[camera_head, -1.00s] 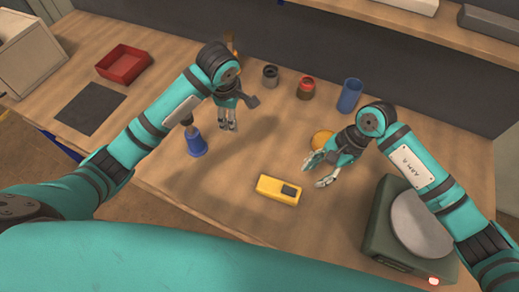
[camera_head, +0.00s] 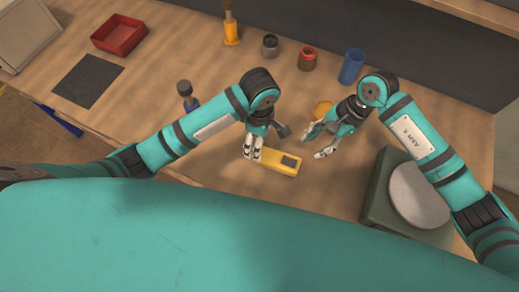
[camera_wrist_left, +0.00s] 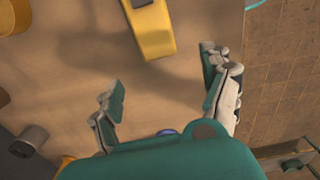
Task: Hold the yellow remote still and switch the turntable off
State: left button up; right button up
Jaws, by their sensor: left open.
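The yellow remote (camera_head: 276,160) with a dark grey panel lies flat on the table between my grippers; its end also shows at the top of the left wrist view (camera_wrist_left: 152,28). My left gripper (camera_head: 253,153) is just above its left end in the head view. In the left wrist view, the left fingers (camera_wrist_left: 166,92) are spread, with bare table between them and the remote ahead. My right gripper (camera_head: 317,143) hangs to the right of the remote, fingers apart and empty. The turntable (camera_head: 378,203), a green box with a grey disc (camera_head: 418,195), stands at the right, partly behind my right arm.
A blue cup (camera_head: 351,67), a red-topped jar (camera_head: 307,60), a grey jar (camera_head: 270,46) and an orange-based tool (camera_head: 231,33) stand along the back. A blue-based tool (camera_head: 186,95), red tray (camera_head: 119,35) and dark mat (camera_head: 87,81) are to the left.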

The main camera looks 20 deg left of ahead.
aim_at(278, 161)
pick_arm(q)
notch_tip(278, 161, down, 9)
jog(key=shift+r, duration=0.1)
jog(key=shift+c, duration=0.3)
